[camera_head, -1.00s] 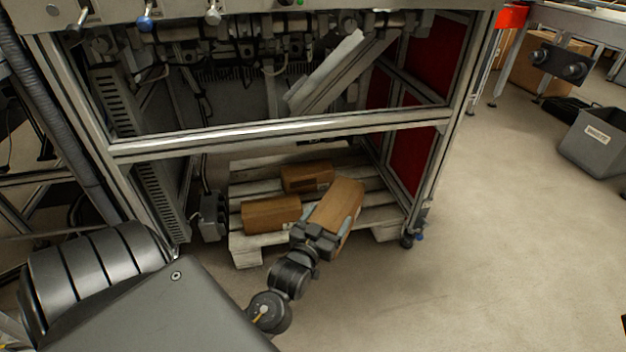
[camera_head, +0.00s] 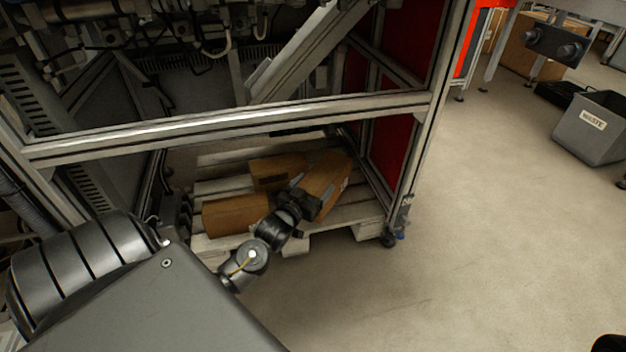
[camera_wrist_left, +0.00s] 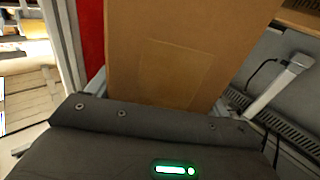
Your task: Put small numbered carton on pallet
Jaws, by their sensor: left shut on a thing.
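My left gripper (camera_head: 305,199) is shut on a brown carton (camera_head: 326,181) over the right part of the pallet. The carton is tilted in the head view; whether it touches the pallet, I cannot tell. It fills the middle of the left wrist view (camera_wrist_left: 185,50), with the gripper body below it. The wooden pallet (camera_head: 345,215) lies on the floor inside the machine frame. Two other brown cartons lie on it, one at the front left (camera_head: 232,215) and one behind (camera_head: 275,170). No number is readable on the cartons. My right gripper is not in view.
A metal frame bar (camera_head: 240,123) crosses above the pallet, and an upright post (camera_head: 428,130) stands at its right. Red panels (camera_head: 395,140) line the right side. A grey waste bin (camera_head: 592,128) stands far right.

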